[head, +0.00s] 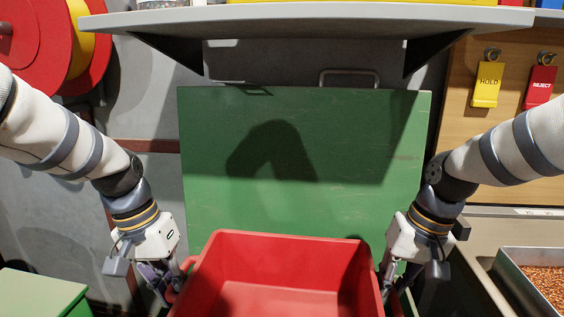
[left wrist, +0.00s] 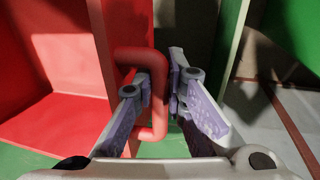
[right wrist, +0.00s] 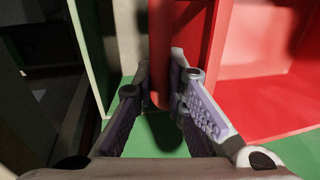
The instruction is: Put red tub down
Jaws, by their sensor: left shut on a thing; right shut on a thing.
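The red tub (head: 285,245) is at the bottom middle of the head view, in front of a green panel or surface (head: 300,195). It looks empty, and its lower part is cut off by the frame. My left gripper (head: 168,288) is at the tub's left side, shut on the tub's left handle (left wrist: 150,60) in the left wrist view. My right gripper (head: 396,285) is at the tub's right side, shut on the right handle (right wrist: 161,75) in the right wrist view. Whether the tub's base touches the surface below is hidden.
A grey shelf (head: 310,18) spans the top. A metal tray of copper granules (head: 545,280) is at lower right. A green box (head: 40,293) is at lower left. Yellow HOLD (head: 487,85) and red REJECT (head: 540,88) tags hang at right. A red reel (head: 35,40) is at upper left.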

